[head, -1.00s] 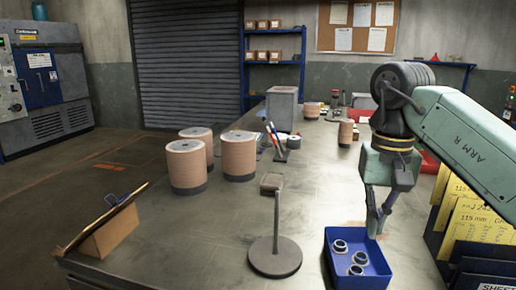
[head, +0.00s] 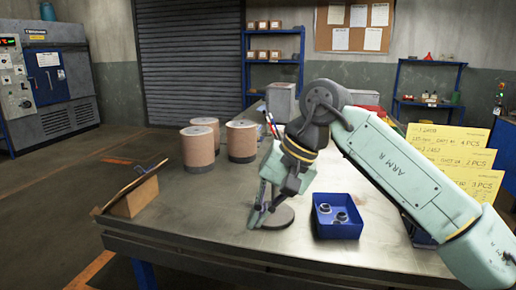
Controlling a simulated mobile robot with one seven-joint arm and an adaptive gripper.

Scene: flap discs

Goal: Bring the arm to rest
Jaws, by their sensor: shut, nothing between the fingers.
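My arm comes in from the lower right in the head view and bends down to the left at its wrist. My gripper (head: 258,219) points down, shut and empty, left of the blue bin (head: 338,230). It shows in front of the round grey base (head: 280,217) of a stand on the table, and my arm hides the stand's post. I cannot tell if the gripper touches the stand. Rings (head: 341,217) lie in the bin.
Several tan cylinders (head: 198,147) stand on the metal table (head: 190,210) behind left. A tilted board on a brown holder (head: 133,196) is at the left edge. Yellow cards (head: 450,150) stand at the right. The table's left front is clear.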

